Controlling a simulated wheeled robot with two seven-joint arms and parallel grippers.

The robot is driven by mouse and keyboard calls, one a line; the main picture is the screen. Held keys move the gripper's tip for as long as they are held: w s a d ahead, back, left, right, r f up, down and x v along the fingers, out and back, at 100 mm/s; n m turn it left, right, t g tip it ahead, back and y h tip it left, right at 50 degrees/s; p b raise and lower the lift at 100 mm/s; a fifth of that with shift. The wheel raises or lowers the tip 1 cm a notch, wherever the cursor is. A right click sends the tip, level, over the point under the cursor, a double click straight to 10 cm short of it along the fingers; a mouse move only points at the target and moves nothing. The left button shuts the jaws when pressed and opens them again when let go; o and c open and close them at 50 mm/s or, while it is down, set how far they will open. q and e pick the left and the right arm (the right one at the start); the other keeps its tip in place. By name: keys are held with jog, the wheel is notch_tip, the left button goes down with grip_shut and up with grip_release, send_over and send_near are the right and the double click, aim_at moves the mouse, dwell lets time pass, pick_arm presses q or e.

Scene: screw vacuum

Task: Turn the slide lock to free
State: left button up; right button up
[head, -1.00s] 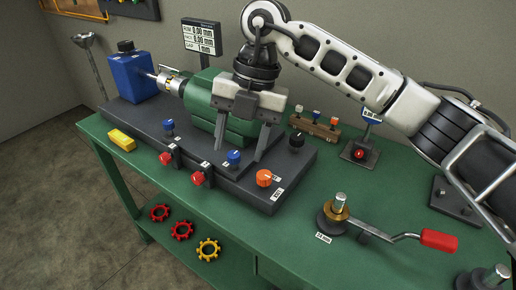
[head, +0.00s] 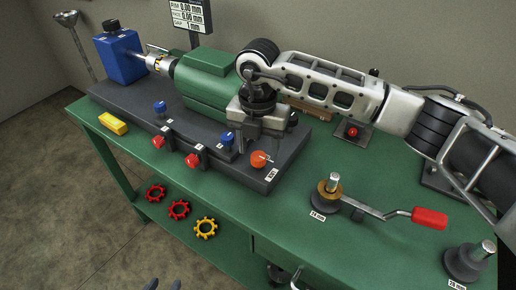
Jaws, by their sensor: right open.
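The slide lock is not clearly marked at this size. The candidates are the orange knob (head: 259,160), at the right front of the dark base plate (head: 207,160), and the blue knobs (head: 228,139) on the same plate. The orange knob shows a small pointer mark. My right gripper (head: 256,146) is open and points down just above and behind the orange knob, with the blue knob to its left. I cannot tell whether its fingers touch either knob. My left gripper (head: 163,285) shows only as dark tips at the bottom edge, mostly out of view.
A green motor (head: 207,78) and a blue pump block (head: 120,57) stand on the plate. Red knobs (head: 192,160) line its front. A crank with red handle (head: 430,218) lies to the right. Red and yellow rings (head: 206,228) lie at the lower left.

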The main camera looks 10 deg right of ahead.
jog(key=shift+f, duration=1)
jog(key=c, duration=1)
jog(key=shift+o, duration=0.2)
